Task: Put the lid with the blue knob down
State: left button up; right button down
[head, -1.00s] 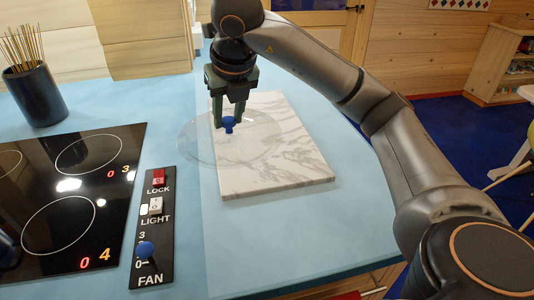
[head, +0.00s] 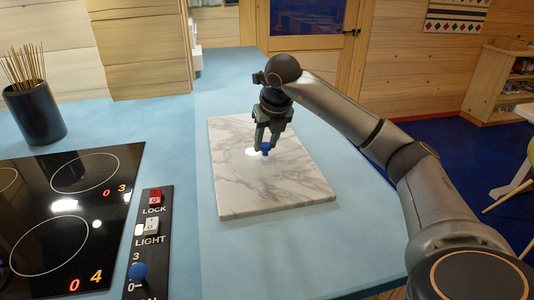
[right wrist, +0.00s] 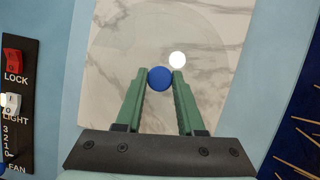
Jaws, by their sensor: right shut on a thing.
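The lid is a clear glass disc (head: 251,153) with a blue knob (head: 265,147). It is over the pale marble board (head: 235,205), and its faint outline is hard to make out. My right gripper (head: 265,143) points down with its green fingers shut on the blue knob. In the right wrist view the knob (right wrist: 159,78) sits between the fingertips, with the clear disc (right wrist: 135,50) spread beyond it over the marble. I cannot tell whether the lid touches the board or hangs just above it. My left gripper is not in view.
A black cooktop (head: 50,225) and a switch panel (head: 150,240) with LOCK, LIGHT and FAN controls lie left of the board. A dark cup of sticks (head: 35,112) stands behind the cooktop. The blue counter (head: 225,80) is bare behind the board.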

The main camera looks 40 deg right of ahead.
aim_at(268, 147)
jog(key=shift+d+f, duration=0.2)
jog(key=shift+f, duration=1.5)
jog(key=shift+f, duration=0.1)
jog(key=c, duration=0.5)
grip_release()
jog(key=v, duration=1.2)
jog(key=shift+w+p, duration=0.1)
jog(key=shift+p, duration=0.3)
